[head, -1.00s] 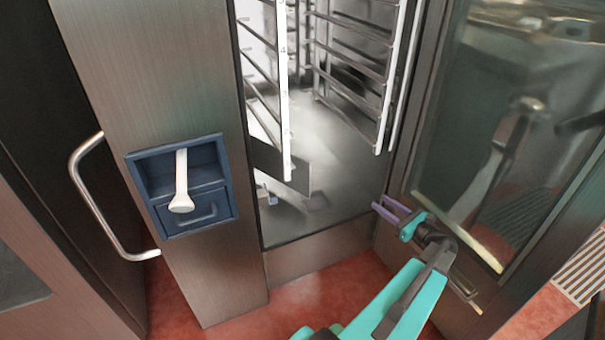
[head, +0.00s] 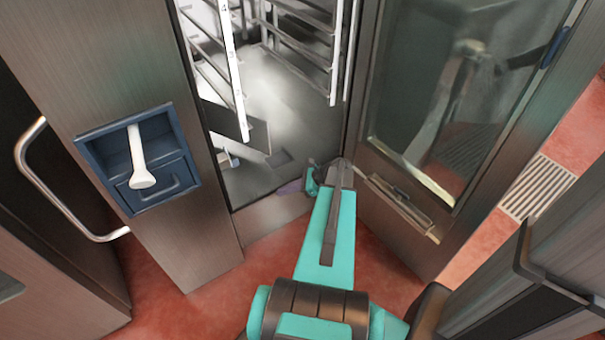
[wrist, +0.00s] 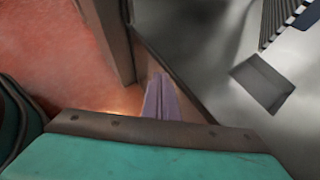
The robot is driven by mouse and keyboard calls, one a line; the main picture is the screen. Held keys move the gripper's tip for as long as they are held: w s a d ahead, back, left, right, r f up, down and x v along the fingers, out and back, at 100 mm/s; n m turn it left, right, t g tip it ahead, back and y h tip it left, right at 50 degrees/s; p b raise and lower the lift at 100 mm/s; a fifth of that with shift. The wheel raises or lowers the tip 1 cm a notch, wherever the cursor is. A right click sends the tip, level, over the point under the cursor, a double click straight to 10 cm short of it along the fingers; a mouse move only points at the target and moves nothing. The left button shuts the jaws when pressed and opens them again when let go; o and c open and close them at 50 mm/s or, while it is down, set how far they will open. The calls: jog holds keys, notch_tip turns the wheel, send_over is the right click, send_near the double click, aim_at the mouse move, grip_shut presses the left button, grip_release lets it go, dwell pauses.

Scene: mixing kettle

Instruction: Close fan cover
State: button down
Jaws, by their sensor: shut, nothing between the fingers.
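The oven chamber stands open in the head view. A grey panel (head: 222,118) hangs at the chamber's left side behind a numbered white strip, with its lower edge above the chamber floor. It may be the fan cover, but I cannot be sure. My gripper (head: 292,187) is low at the chamber's front opening, to the right of and below that panel; its purple fingers are partly hidden by the arm. In the wrist view my gripper (wrist: 161,98) is shut and empty, its fingers close together over the oven's front edge.
Wire rack rails (head: 290,38) line the chamber. The glass oven door (head: 450,100) stands open on the right. A blue recess with a white handle (head: 141,160) is on the left column. The chamber floor (wrist: 190,75) has a rectangular recess (wrist: 262,82). Red floor (head: 170,285) lies in front.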

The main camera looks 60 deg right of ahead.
jog(key=a+f+n+g+b, duration=0.1)
jog(key=a+f+n+g, duration=0.45)
jog(key=a, duration=0.85)
jog(key=a+f+n+g, duration=0.4)
jog(key=a+f+n, duration=0.3)
jog(key=a, duration=0.7)
jog(key=s+a+f+n+g+h+b, duration=0.1)
jog(key=s+a+f+n+g+h, duration=0.1)
jog(key=s+a+n, duration=0.5)
jog(key=s+a+f+n+g+h+b, duration=0.1)
jog(key=s+a+f+n+g+h, duration=0.2)
jog(key=s+a+n, duration=0.4)
jog(key=a+f+n, duration=0.1)
jog(key=a+n, duration=0.1)
jog(key=n, duration=0.2)
jog(key=shift+s+a+h, duration=0.25)
jog(key=shift+s+h, duration=0.15)
